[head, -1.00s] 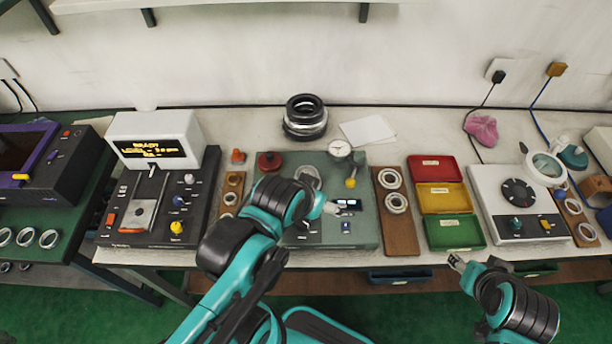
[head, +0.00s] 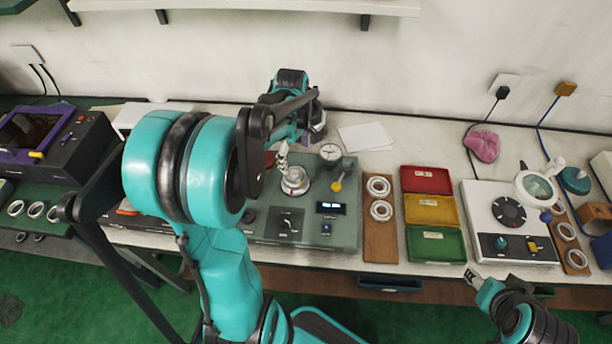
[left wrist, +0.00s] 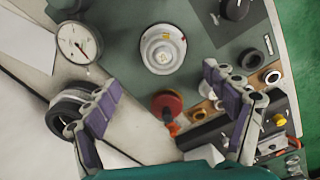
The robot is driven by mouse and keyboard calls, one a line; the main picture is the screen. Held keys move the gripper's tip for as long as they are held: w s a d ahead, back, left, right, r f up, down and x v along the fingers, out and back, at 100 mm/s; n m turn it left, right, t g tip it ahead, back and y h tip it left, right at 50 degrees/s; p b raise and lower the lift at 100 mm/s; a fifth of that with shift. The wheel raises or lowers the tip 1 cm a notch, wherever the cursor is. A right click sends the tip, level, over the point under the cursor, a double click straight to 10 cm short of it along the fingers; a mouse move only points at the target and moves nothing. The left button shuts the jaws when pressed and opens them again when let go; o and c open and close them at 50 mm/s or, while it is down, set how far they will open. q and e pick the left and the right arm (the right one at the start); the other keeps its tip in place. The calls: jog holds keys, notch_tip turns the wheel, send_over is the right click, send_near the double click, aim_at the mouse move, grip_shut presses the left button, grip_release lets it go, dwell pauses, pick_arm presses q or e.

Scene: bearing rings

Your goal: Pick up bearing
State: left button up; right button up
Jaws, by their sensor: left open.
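A silvery, ring-like part (head: 295,181), perhaps a bearing, sits on a round seat on the grey-green test device (head: 275,232). It also shows in the left wrist view (left wrist: 162,48), ahead of and between the fingers. My left gripper (head: 293,152) is open and empty, close above and behind it, apart from it in the wrist view. Two bearing rings (head: 379,187) (head: 381,210) lie on the brown board (head: 380,240) right of the device. My right gripper (head: 471,276) is low at the bench's front edge; its jaws are too small to read.
A dial gauge (head: 329,153) and yellow-knobbed lever (head: 337,185) stand close right of the seat. A red knob (left wrist: 167,105) and black ring stack (left wrist: 72,106) are near the left fingers. Red (head: 426,180), yellow and green bins stand further right.

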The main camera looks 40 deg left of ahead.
aim_at(295, 174)
pick_arm(q)
jog(key=shift+w+a+f+n, duration=0.1)
jog(key=shift+a+f+n, duration=0.2)
jog(key=shift+a+n, duration=0.1)
jog(key=shift+f, duration=0.3)
jog(key=f+b, duration=0.1)
jog(key=f, duration=0.2)
jog(key=f+b, duration=0.2)
jog(key=f, duration=0.2)
jog(key=shift+s+d+f, duration=0.15)
jog(key=shift+s+f, duration=0.05)
jog(key=shift+f, duration=0.05)
jog(key=shift+r, duration=0.1)
jog(key=c, duration=1.6)
